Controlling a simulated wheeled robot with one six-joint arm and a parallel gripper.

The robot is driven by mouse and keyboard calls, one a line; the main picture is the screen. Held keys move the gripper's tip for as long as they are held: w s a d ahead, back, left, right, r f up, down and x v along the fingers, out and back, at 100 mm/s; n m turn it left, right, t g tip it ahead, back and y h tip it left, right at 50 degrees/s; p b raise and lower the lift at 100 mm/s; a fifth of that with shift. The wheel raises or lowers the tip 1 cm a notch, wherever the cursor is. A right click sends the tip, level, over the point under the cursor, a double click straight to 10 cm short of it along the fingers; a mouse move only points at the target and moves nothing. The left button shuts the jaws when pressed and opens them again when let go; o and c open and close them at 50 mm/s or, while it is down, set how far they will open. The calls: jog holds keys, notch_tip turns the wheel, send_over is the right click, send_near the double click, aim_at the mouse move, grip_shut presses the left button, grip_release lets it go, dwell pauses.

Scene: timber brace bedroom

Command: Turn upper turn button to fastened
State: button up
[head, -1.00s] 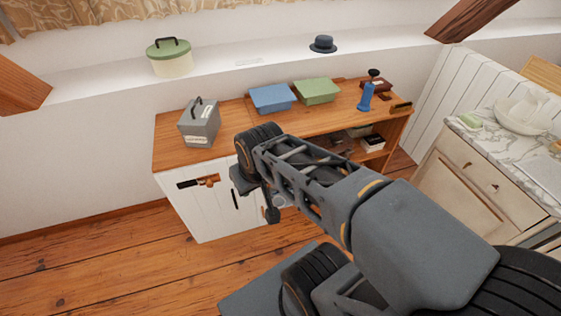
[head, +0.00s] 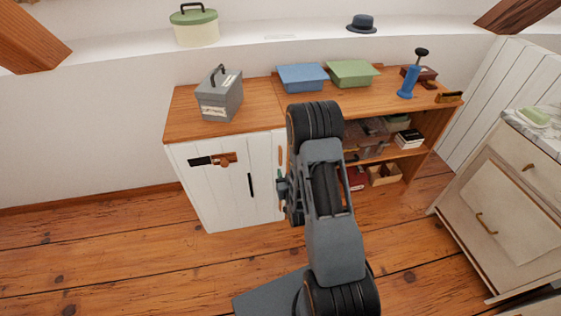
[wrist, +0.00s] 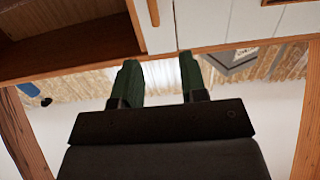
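A white plank cabinet door (head: 225,190) fills the left half of the wooden cabinet. A slim upright wooden piece (head: 280,155) at the door's upper right edge looks like the upper turn button. It also shows as an upright wooden strip (wrist: 154,12) at the top of the wrist view. My gripper (head: 280,179) is near the door's right edge, just below that piece in the head view and partly hidden by my arm. In the wrist view my gripper (wrist: 160,66) has two green fingers apart with nothing between them. Any lower button is hidden.
A wooden latch on a dark plate (head: 222,159) and a black handle (head: 250,185) are on the door. A grey box (head: 221,97), blue box (head: 303,77) and green box (head: 352,73) stand on the cabinet top. Open shelves (head: 375,153) are right of the door. Floor is clear at left.

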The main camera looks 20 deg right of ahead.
aim_at(281, 154)
jog(key=shift+t, duration=0.6)
jog(key=w+d, duration=0.1)
jog(key=w, duration=0.3)
jog(key=w+d+f, duration=0.1)
jog(key=w, duration=0.3)
jog(key=w+d+f+b, duration=0.1)
jog(key=w, duration=0.3)
jog(key=shift+f, duration=0.15)
jog(key=shift+c, duration=0.3)
grip_shut()
